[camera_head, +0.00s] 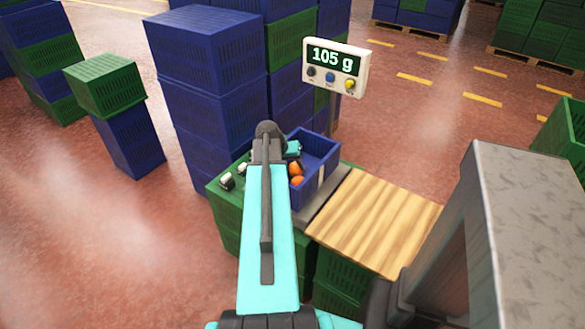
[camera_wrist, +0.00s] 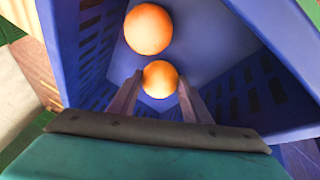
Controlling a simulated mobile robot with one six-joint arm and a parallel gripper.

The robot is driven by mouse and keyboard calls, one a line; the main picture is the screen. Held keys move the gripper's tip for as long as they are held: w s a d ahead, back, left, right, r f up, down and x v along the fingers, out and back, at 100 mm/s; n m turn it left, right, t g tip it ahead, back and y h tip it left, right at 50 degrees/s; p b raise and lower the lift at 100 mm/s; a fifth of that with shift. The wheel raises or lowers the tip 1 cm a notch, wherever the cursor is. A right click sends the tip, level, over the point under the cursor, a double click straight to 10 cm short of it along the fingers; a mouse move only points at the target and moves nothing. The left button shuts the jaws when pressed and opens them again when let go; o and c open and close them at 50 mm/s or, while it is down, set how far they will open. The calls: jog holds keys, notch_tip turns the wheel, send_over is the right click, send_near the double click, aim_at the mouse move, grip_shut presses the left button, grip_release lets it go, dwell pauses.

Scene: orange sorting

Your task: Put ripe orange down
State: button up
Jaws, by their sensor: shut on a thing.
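My gripper (camera_wrist: 160,80) points down into a blue crate (camera_wrist: 235,40). Its two fingers are shut on an orange-coloured fruit, the held orange (camera_wrist: 160,76). A second orange (camera_wrist: 148,28) lies in the crate just beyond the held one. In the head view the blue crate (camera_head: 322,150) stands beside a wooden board, and two oranges (camera_head: 297,181) show inside it. My arm hides part of the crate's left side there. I cannot tell whether the held orange touches the crate floor.
A scale display (camera_head: 335,67) reads 105 g behind the crate. A bare wooden board (camera_head: 375,220) lies to the right. A green crate (camera_head: 228,205) with dark and white items on it is at the left. Tall blue crate stacks (camera_head: 205,90) stand close behind.

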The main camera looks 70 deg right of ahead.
jog(key=shift+f, duration=0.15)
jog(key=o, duration=1.1)
jog(key=v, duration=1.2)
jog(key=shift+a, duration=0.1)
dwell(2.4)
